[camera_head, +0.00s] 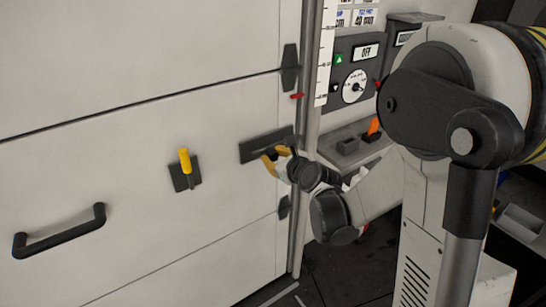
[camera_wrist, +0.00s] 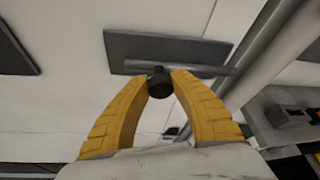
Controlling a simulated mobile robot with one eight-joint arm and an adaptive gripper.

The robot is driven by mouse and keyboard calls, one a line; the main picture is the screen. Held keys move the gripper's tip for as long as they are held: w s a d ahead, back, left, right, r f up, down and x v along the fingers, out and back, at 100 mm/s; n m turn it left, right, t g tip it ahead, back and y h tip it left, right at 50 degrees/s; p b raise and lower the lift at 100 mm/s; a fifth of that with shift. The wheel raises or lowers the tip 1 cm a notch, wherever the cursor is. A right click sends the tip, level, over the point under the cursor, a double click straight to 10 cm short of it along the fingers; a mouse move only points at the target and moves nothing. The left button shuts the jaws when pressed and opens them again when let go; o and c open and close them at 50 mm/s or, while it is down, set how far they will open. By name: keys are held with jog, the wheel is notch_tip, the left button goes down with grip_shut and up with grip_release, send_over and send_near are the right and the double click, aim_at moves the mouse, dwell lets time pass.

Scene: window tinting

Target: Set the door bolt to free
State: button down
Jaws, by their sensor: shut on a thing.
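The door bolt is a grey bar (camera_wrist: 205,70) on a dark rectangular plate (camera_wrist: 150,46), with a short dark knob (camera_wrist: 159,88) sticking out towards the wrist camera. In the head view the plate (camera_head: 256,146) sits near the right edge of the pale door (camera_head: 110,180). My gripper (camera_wrist: 163,78) has its yellow fingers closed around the knob, one on each side. In the head view my gripper (camera_head: 271,161) covers the knob and part of the plate. The bar reaches past the plate's right edge, towards the post.
A grey vertical post (camera_head: 309,70) with a white scale (camera_head: 325,55) stands right of the door. A panel reading OFF (camera_head: 367,52) with a dial is behind it. A yellow lever (camera_head: 185,161) and a black pull handle (camera_head: 60,236) are on the door, left of my gripper.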

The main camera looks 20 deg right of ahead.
jog(key=shift+a, duration=0.2)
jog(key=c, duration=1.2)
grip_release()
jog(key=shift+o, duration=0.6)
jog(key=shift+a, duration=0.15)
jog(key=shift+s+d+r, duration=0.1)
jog(key=shift+s+d, duration=0.1)
jog(key=shift+s, duration=0.1)
jog(key=v, duration=1.1)
jog(key=shift+s, duration=0.2)
jog(key=shift+r, duration=0.1)
